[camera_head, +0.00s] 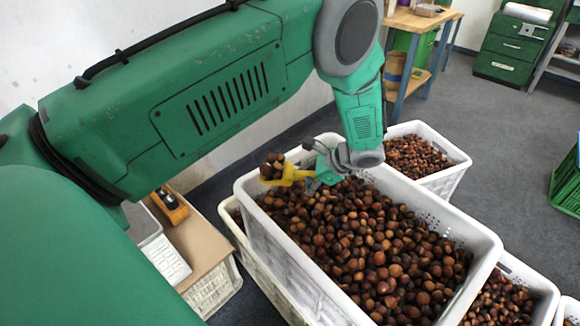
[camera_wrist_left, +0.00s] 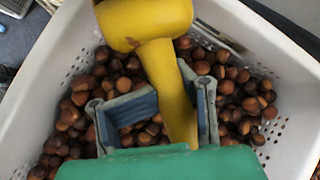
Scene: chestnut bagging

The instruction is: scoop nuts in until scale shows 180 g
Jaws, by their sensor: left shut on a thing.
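My left gripper (camera_head: 318,172) is shut on the handle of a yellow scoop (camera_head: 290,174) over the far left part of a large white crate (camera_head: 478,232). Several brown nuts (camera_head: 271,166) sit heaped in the scoop. In the left wrist view the yellow scoop (camera_wrist_left: 146,22) shows from its back, its handle between the fingers of the left gripper (camera_wrist_left: 165,110). The nuts in it are hidden there. The crate is well filled with chestnuts (camera_head: 370,245). I cannot make out a scale reading. My right gripper is out of view.
Another white crate of nuts (camera_head: 455,172) stands behind, and one (camera_head: 545,300) at the lower right. A low board (camera_head: 200,250) at left carries a small orange-brown object (camera_head: 171,206). A workbench (camera_head: 420,22) and green cabinet (camera_head: 515,45) stand far back. Open floor lies at right.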

